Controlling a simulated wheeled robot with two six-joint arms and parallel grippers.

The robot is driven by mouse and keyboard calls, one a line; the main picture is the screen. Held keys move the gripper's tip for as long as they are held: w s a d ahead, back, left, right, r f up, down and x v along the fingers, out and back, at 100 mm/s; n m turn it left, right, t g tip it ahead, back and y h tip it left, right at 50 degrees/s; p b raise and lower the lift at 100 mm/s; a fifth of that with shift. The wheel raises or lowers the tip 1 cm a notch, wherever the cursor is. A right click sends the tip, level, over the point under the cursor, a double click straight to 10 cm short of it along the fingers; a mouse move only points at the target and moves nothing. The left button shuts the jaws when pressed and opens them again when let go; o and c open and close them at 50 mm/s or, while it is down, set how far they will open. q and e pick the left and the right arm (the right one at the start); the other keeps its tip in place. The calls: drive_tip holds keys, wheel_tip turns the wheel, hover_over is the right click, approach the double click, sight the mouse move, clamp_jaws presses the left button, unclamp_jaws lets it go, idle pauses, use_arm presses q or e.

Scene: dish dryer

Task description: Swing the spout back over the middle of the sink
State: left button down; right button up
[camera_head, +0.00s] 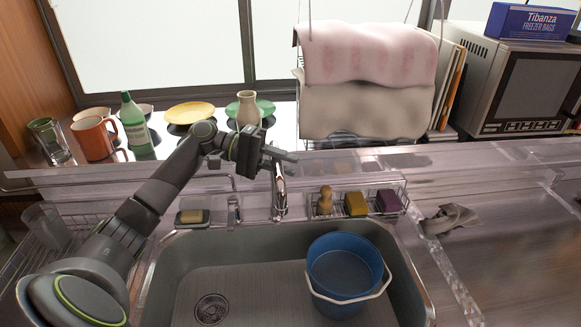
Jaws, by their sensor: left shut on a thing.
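The chrome spout (280,188) stands at the back edge of the grey sink (235,248), a little right of the lever on the ledge. My left arm reaches in from the left over the back-left corner of the sink. My left gripper (279,158) is shut on the upper part of the spout, and its fingers hide that part. The exact direction of the spout's outlet is hard to tell. My right gripper is not in view.
A blue bucket (343,269) with a white handle stands in the sink's right half. A wire caddy (398,185) holds a brush and sponges behind it. A soap dish (192,218) sits at the back left. Bottle, mugs and plates line the sill.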

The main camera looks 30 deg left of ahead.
use_arm(q)
drive_tip(key=shift+s+a+g, duration=0.1)
drive_tip(key=shift+g, duration=0.2)
drive_tip(key=c, duration=1.3)
unclamp_jaws()
drive_tip(key=shift+b+v, duration=1.95)
drive_tip(key=shift+v, duration=4.05)
